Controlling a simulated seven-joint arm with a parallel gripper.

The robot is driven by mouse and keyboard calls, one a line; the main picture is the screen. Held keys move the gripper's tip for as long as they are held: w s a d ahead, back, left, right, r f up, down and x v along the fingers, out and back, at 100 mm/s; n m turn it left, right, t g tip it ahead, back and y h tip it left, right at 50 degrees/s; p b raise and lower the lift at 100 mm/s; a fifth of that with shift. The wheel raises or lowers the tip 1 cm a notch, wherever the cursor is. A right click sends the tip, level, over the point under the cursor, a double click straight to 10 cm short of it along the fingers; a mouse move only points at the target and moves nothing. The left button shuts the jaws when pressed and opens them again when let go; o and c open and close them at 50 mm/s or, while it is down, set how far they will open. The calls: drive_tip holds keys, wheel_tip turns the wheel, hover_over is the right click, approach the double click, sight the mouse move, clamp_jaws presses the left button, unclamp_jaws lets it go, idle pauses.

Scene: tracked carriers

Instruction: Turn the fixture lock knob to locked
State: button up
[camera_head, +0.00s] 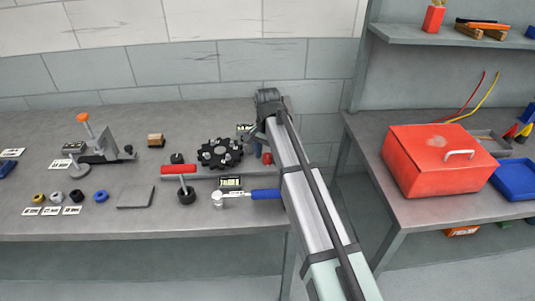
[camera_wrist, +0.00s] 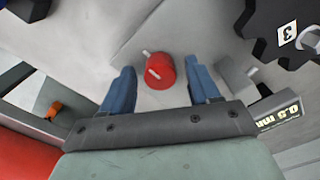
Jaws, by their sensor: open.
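The lock knob (camera_wrist: 162,72) is a red round cap with a pale pointer bar across it. The bar points up and to the left in the wrist view, on a grey plate. In the head view the knob (camera_head: 267,158) shows as a small red piece left of my arm. My gripper (camera_wrist: 161,80) is open, with one blue finger on each side of the knob and visible gaps to both. Whether the fingertips are level with the knob I cannot tell. In the head view my arm hides most of the gripper. No lock marking is legible.
A dark toothed disc (camera_head: 219,153) stands close by the knob. A grey block (camera_wrist: 236,75) lies beside one finger, with a "0.5 mm" label (camera_wrist: 278,115) near it. A red box (camera_head: 430,172) is on the right table.

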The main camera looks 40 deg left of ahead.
drive_tip(key=c, duration=1)
drive_tip(key=shift+c, duration=0.2)
drive_tip(key=shift+n, duration=0.3)
drive_tip(key=n, duration=0.3)
drive_tip(key=shift+n, duration=0.4)
drive_tip(key=n, duration=0.9)
drive_tip(key=shift+n, duration=2.2)
drive_tip(key=shift+a, duration=0.1)
